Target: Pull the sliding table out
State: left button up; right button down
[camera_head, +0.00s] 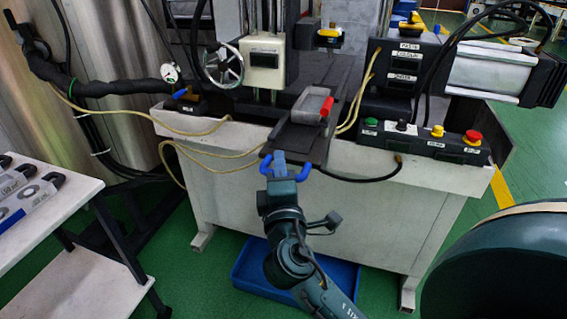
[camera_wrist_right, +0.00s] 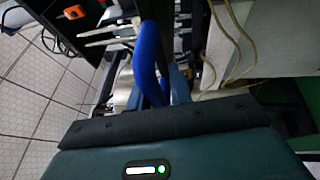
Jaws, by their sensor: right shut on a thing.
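The sliding table (camera_head: 303,141) is a dark plate reaching out over the front edge of the machine. A grey metal mould (camera_head: 311,105) with a red end part lies on it. A blue handle (camera_head: 265,164) is at the plate's front end. My right gripper (camera_head: 281,163) comes up from below and is shut on the blue handle. In the right wrist view the blue handle (camera_wrist_right: 147,55) runs between the fingers, and the fingertips are partly hidden behind it. My left gripper does not show.
A control box (camera_head: 425,140) with coloured buttons is at the machine's front right. A blue tray (camera_head: 252,268) lies on the green floor below. A white table (camera_head: 38,205) with parts stands at the left. Yellow hoses hang by the machine's front.

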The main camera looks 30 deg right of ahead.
jog(key=shift+a+r, duration=0.1)
jog(key=shift+r, duration=0.35)
jog(key=c, duration=1.4)
grip_release()
jog(key=shift+s+a, duration=0.1)
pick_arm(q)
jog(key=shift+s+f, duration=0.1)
pick_arm(e)
jog(key=shift+f, duration=0.1)
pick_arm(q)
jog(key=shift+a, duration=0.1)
pick_arm(e)
jog(key=shift+f, duration=0.15)
